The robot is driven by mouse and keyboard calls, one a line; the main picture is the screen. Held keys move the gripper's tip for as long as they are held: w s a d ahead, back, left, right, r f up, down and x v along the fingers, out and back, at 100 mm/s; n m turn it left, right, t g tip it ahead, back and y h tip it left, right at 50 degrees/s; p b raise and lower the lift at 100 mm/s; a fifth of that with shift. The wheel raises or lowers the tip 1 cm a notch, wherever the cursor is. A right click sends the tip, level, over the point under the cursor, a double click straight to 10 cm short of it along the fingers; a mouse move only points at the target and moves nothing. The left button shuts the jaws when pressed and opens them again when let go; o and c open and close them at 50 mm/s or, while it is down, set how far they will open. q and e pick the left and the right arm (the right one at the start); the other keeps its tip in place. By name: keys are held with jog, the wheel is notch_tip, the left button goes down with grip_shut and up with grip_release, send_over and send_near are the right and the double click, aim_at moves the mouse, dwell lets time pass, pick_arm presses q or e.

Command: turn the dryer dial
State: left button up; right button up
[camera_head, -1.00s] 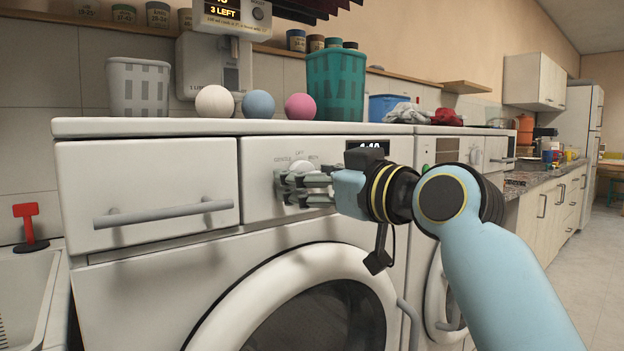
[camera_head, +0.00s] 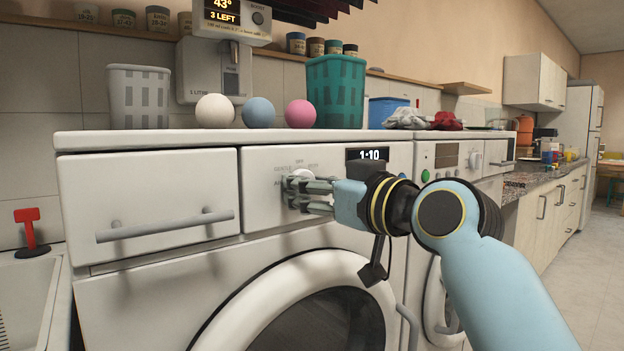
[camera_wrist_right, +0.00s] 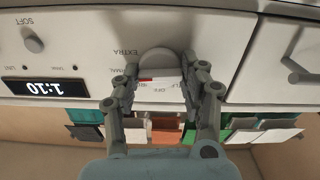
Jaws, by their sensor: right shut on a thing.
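The dryer dial (camera_head: 299,176) is a round pale knob on the front panel of the near white machine (camera_head: 262,215). Printed settings surround it. My right gripper (camera_head: 297,191) reaches it from the right, its grey fingers partly covering it. In the right wrist view, the dial (camera_wrist_right: 158,62) appears upside down between the two fingers of the gripper (camera_wrist_right: 160,88), which are shut on it. A red mark shows at the dial's edge. The dark display (camera_head: 371,154) right of the dial reads 1:10. My left gripper is out of view.
White, blue and pink balls (camera_head: 258,111) and a teal basket (camera_head: 336,92) stand on the machine top. A drawer handle (camera_head: 165,226) juts out left of the dial. The round door (camera_head: 300,300) is below. A second machine (camera_head: 455,160) stands to the right.

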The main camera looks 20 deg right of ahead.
jog(key=shift+r+m+p, duration=0.1)
jog(key=shift+m+p, duration=3.3)
jog(key=shift+p, duration=0.2)
jog(key=o, duration=1.2)
jog(key=v, duration=1.2)
